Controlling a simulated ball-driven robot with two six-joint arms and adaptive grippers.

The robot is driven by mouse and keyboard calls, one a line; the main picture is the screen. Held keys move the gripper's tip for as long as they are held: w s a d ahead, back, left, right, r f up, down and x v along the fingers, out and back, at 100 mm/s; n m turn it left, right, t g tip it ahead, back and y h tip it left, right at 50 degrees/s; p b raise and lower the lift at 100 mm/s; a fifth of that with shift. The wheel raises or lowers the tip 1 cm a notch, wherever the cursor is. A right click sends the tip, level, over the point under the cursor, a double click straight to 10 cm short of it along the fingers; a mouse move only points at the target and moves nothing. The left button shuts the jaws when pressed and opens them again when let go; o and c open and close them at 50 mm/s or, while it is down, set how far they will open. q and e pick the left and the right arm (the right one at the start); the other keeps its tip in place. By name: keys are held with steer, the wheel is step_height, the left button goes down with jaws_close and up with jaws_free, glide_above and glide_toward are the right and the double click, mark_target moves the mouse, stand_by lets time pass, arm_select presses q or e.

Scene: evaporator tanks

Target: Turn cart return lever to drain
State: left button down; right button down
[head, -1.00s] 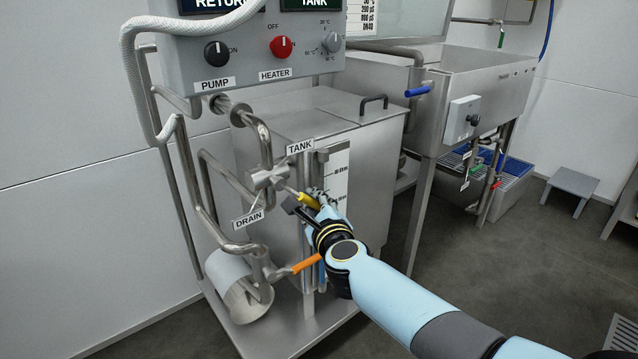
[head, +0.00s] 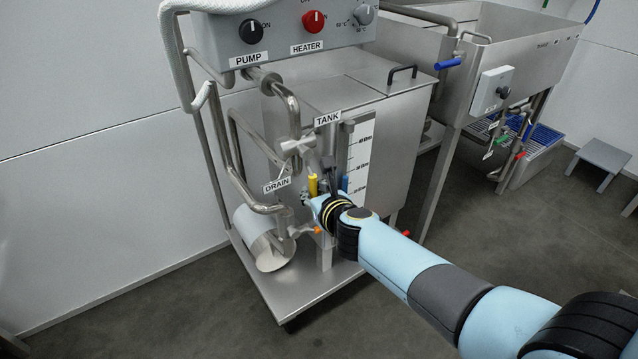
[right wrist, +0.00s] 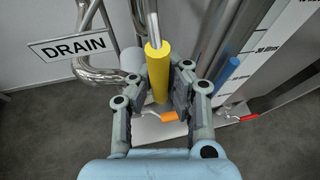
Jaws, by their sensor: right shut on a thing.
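The cart return lever has a yellow handle (head: 313,185) below a steel valve body (head: 297,146) on the cart. The handle now hangs nearly straight down from the valve. The DRAIN label (head: 277,184) is to its left and the TANK label (head: 328,118) is above it. My right gripper (head: 319,188) is shut on the yellow handle; the arm hides part of it. In the right wrist view the handle (right wrist: 158,72) stands between the two fingers, with the DRAIN sign (right wrist: 73,46) to the left. My left gripper is not in view.
An orange handle (right wrist: 168,116) sits low behind the fingers, and a blue handle (right wrist: 226,76) is to the right. Pipes (head: 240,160) run left of the valve. The tank (head: 395,140) stands behind. A steel sink (head: 530,60) is further right.

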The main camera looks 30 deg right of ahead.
steer(key=shift+a, duration=0.15)
steer(key=shift+a+m, duration=0.1)
steer(key=shift+m, duration=0.2)
steer(key=c, duration=1.2)
jaws_free()
steer(key=shift+c, duration=0.2)
steer(key=shift+s, duration=0.2)
steer(key=v, duration=1.1)
steer(key=shift+s+r, duration=0.15)
steer(key=shift+s, duration=0.2)
